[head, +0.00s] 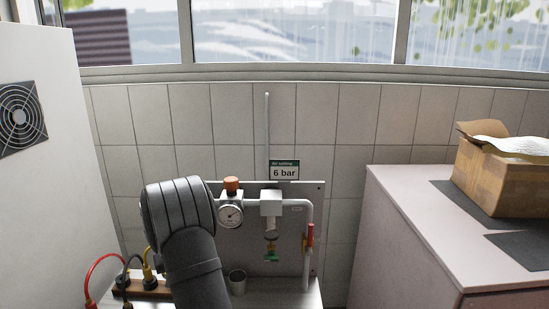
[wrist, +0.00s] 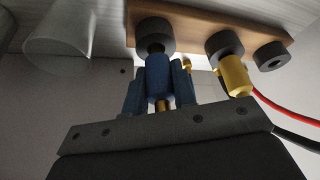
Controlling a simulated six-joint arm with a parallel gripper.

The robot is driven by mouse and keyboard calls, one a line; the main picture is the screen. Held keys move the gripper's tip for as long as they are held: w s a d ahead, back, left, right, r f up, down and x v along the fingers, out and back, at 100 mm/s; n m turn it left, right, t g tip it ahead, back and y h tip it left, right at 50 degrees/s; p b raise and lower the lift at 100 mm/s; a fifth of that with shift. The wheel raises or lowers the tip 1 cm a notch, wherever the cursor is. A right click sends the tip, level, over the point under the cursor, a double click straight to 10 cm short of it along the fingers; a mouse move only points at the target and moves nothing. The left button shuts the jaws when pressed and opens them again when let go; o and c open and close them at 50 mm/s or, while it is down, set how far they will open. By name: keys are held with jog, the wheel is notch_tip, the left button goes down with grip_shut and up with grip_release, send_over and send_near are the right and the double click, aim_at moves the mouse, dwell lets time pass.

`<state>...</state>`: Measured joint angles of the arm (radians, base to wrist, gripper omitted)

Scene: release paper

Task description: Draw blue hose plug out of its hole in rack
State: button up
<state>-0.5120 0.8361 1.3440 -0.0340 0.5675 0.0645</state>
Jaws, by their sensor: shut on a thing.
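In the wrist view, the blue hose plug (wrist: 159,78) stands in line with a dark round collar (wrist: 152,33) on the wooden rack (wrist: 205,17). A short dark part shows between the blue body and the collar, and I cannot tell how deep it sits in the hole. My gripper (wrist: 158,88) is shut on the plug, one finger on each side. In the head view the rack (head: 155,292) shows at the lower left; my dark arm hides the gripper and the blue plug.
A yellow plug (wrist: 234,76) sits beside the blue one, close to my right finger; red and black hoses run nearby. A grey cup (head: 237,282) stands right of the rack. Behind are a pressure gauge (head: 230,214) and pipework. A cabinet (head: 405,235) stands at right.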

jog(key=shift+r, duration=1.6)
